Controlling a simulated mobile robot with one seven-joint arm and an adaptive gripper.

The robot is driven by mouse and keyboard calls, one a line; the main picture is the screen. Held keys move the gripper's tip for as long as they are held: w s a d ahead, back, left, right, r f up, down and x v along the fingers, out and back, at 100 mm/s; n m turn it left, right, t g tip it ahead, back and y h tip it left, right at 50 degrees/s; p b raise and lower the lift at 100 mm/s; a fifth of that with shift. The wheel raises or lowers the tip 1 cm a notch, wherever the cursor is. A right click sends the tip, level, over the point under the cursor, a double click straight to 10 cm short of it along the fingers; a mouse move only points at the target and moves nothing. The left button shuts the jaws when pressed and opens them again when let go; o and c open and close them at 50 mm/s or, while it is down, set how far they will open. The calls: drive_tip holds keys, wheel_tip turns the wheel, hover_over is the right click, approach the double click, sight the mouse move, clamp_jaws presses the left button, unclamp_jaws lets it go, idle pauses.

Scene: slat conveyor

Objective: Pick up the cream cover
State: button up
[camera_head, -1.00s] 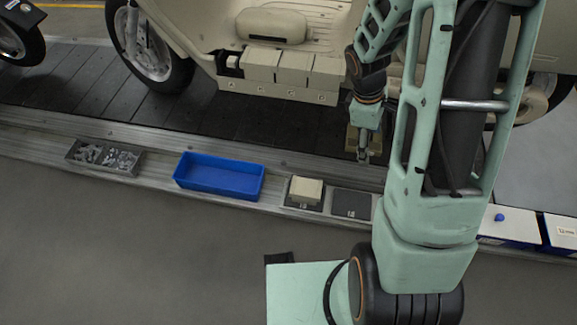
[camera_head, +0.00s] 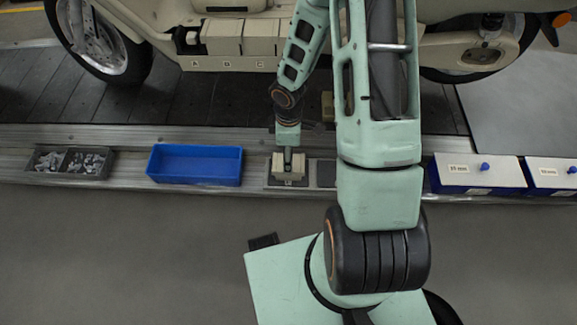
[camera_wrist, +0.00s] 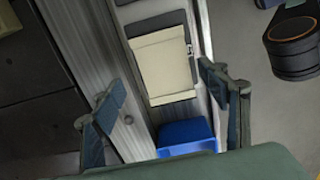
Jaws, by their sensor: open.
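The cream cover (camera_head: 293,168) is a small pale block on a dark square pad (camera_head: 273,183) on the metal ledge, right of the blue bin. My gripper (camera_head: 288,158) is above it and hides part of it in the head view. In the wrist view the cream cover (camera_wrist: 165,68) shows a flat, roughly rectangular face on its dark pad. My gripper (camera_wrist: 162,80) is open there, with one finger to each side of the cover. No contact shows, and the height gap is hard to tell.
The empty blue bin (camera_head: 195,149) stands on the ledge. A grey tray of metal parts (camera_head: 40,166) is further left. White-and-blue boxes (camera_head: 478,168) stand to the right. A cream scooter (camera_head: 150,15) with blocks marked A, B, C is on the slat conveyor behind.

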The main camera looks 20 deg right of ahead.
drive_tip(key=f+b, duration=0.1)
drive_tip(key=f, duration=0.2)
drive_tip(key=f+b, duration=0.1)
drive_tip(key=f, duration=0.1)
drive_tip(key=shift+s+a+b, duration=0.1)
drive_tip(key=shift+s+b, duration=0.25)
drive_tip(key=shift+r, duration=0.1)
drive_tip(key=c, duration=1.3)
drive_tip(key=shift+r, duration=0.15)
